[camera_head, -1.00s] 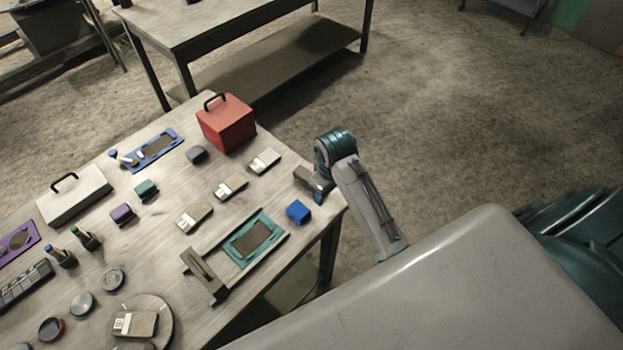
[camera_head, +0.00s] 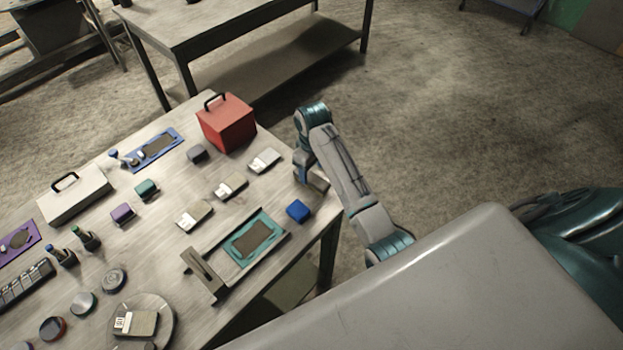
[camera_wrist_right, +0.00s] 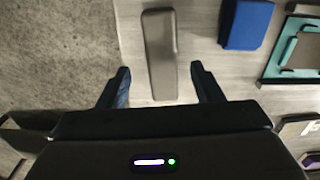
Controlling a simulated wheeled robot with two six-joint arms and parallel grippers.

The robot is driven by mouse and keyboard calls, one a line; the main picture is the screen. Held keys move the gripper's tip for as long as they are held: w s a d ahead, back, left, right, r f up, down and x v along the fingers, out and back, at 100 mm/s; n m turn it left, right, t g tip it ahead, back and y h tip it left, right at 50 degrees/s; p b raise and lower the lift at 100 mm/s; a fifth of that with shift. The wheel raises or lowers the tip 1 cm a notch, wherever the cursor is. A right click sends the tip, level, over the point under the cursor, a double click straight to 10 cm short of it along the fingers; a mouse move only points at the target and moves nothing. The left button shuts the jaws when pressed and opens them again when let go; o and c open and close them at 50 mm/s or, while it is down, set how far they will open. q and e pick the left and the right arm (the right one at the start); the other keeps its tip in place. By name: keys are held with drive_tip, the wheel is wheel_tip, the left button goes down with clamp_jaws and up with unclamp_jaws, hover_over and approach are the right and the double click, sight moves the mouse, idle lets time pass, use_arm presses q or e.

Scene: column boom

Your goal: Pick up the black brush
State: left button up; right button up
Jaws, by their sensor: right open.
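A dark grey-brown bar, which looks like the black brush (camera_head: 318,182), lies at the table's right edge. My right gripper (camera_head: 303,175) is over that edge beside it in the head view, partly hiding it. In the right wrist view the brush (camera_wrist_right: 160,50) is a long, plain dark block pointing away from me. My right gripper (camera_wrist_right: 160,82) is open there, with one finger on each side of the brush's near end and a gap on both sides. The height of the fingers above it cannot be told. My left gripper is not in view.
A blue block (camera_head: 298,211) lies close to the brush, right of it in the wrist view (camera_wrist_right: 247,24). A teal-framed tray (camera_head: 276,226), light cards (camera_head: 264,160) and a red box (camera_head: 227,124) stand nearby. Open floor (camera_head: 450,130) lies beyond the table edge.

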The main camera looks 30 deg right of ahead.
sight(311, 177)
wheel_tip(311, 177, down, 3)
drive_tip(key=shift+s+a+f+p, duration=0.1)
drive_tip(key=shift+a+f+p, duration=0.1)
drive_tip(key=shift+p, duration=0.7)
drive_tip(key=shift+f, duration=0.5)
drive_tip(key=c, duration=1.1)
wheel_tip(311, 177, up, 9)
drive_tip(key=b, duration=0.3)
drive_tip(key=shift+d, duration=0.1)
drive_tip(key=shift+r, duration=0.55)
drive_tip(key=o, duration=0.4)
drive_tip(key=shift+c, duration=1.3)
